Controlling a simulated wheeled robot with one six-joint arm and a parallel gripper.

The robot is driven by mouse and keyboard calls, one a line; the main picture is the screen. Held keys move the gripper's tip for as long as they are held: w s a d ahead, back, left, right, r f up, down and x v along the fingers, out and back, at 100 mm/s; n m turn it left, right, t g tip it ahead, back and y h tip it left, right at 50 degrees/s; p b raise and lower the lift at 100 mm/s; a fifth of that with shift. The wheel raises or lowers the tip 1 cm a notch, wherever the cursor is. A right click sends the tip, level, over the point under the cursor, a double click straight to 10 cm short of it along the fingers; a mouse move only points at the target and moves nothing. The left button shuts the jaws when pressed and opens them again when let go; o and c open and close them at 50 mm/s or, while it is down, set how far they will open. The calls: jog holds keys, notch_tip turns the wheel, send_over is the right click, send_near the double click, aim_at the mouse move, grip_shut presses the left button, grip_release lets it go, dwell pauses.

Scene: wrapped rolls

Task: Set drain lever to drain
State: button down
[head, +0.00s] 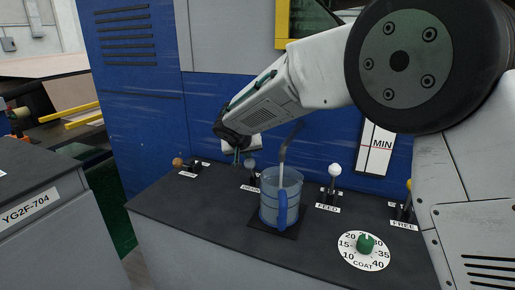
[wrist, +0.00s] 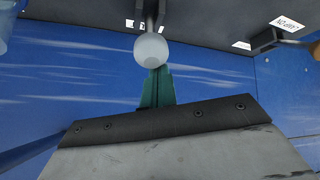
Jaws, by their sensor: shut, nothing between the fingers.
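A lever with a grey ball knob (head: 250,163) stands on the dark console top, left of the jug. Its label is partly hidden by the jug and I cannot read it fully, so I cannot be sure it is the drain lever. My gripper (head: 237,157) is shut and empty, just left of the grey knob. Whether it touches the knob I cannot tell.
A clear blue-handled jug (head: 270,200) with liquid stands right of the lever. Other levers have a brown knob (head: 178,162), a white FEED knob (head: 334,169) and a yellow FREE knob (head: 410,184). A green COAT dial (head: 366,243) sits in front. A blue wall (head: 140,110) rises behind.

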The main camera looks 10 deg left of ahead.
jog(key=shift+s+a+f, duration=0.2)
jog(key=shift+s+f, duration=0.5)
jog(key=shift+s, duration=0.2)
jog(key=shift+s+a+f, duration=0.25)
jog(key=shift+s+f, duration=0.5)
jog(key=shift+s, duration=0.1)
jog(key=shift+s+a+f, duration=0.2)
jog(key=shift+s+f, duration=0.5)
jog(key=shift+s, duration=0.2)
jog(key=shift+s+a+f, duration=0.15)
jog(key=shift+s+f, duration=0.05)
jog(key=shift+f, duration=0.1)
jog(key=shift+r, duration=0.15)
notch_tip(320, 180, up, 5)
jog(key=w+a, duration=0.2)
jog(key=w, duration=0.1)
jog(key=s+r, duration=0.1)
jog(key=s, duration=0.8)
jog(key=shift+s+a, duration=0.3)
jog(key=shift+s, duration=0.1)
